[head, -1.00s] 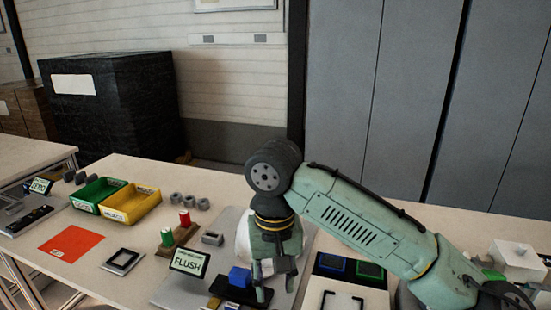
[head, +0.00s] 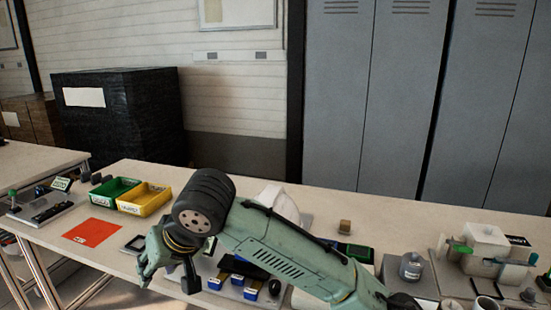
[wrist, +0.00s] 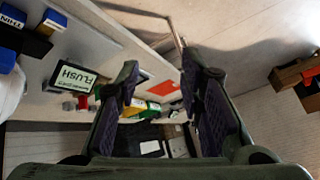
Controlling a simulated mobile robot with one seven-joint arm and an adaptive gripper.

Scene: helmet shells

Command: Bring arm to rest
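My gripper (head: 168,280) hangs over the front part of the table in the head view, at the end of my green arm, left of the middle. In the wrist view my gripper (wrist: 160,80) shows its two dark-padded fingers wide apart with nothing held between them. A sign reading FLUSH (wrist: 72,76) stands to the left of the fingers in that view. A white rounded shell (head: 282,205) stands behind my arm in the head view, partly hidden by it.
A green bin (head: 115,190) and a yellow bin (head: 144,199) stand on the left of the table, with an orange-red mat (head: 92,231) in front. Blue blocks (head: 251,291) lie below my arm. A white fixture (head: 487,245) stands at right. Grey lockers (head: 400,110) line the back.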

